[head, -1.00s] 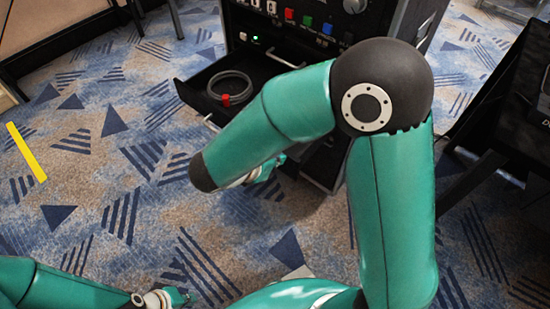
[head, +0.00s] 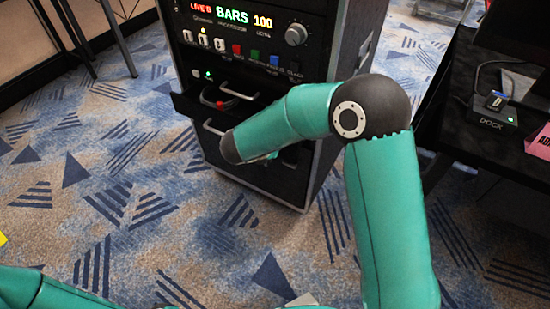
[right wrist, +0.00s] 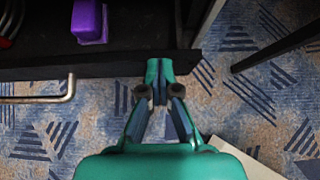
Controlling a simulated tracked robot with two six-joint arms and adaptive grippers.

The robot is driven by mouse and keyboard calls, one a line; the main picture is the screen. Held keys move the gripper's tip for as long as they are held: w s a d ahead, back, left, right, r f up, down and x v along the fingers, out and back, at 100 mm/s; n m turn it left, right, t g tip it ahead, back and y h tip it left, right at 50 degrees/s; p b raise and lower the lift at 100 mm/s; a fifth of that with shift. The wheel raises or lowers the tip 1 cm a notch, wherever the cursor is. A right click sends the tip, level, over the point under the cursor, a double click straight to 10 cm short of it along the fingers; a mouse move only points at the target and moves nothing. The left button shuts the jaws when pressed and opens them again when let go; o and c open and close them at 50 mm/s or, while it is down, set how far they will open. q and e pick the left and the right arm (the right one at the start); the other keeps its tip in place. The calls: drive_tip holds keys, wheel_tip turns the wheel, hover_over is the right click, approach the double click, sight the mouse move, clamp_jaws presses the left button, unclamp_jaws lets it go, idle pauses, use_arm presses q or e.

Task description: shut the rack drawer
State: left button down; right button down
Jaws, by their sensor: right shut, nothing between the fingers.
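The black rack drawer (head: 182,104) sticks out of the front of the rack (head: 320,118), partly open, with its metal handle (head: 206,127) facing out. A grey coiled cable with a red tie (head: 219,104) lies in it, partly hidden. In the right wrist view, the drawer's dark front edge (right wrist: 95,68) and handle (right wrist: 68,90) show, with a purple object (right wrist: 88,22) inside. My right gripper (right wrist: 158,68) is shut and empty at the right end of that edge; contact is unclear. In the head view my forearm mostly hides it. My left gripper is out of frame.
A black table (head: 455,130) with a dock box (head: 495,112) stands at the right. Thin dark furniture legs (head: 118,38) stand at the back left.

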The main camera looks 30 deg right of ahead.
drive_tip(key=shift+w+d, duration=0.45)
drive_tip(key=shift+d, duration=0.3)
drive_tip(key=shift+w+d, duration=0.45)
drive_tip(key=shift+d, duration=0.35)
drive_tip(key=shift+w+d, duration=0.45)
drive_tip(key=shift+d, duration=0.3)
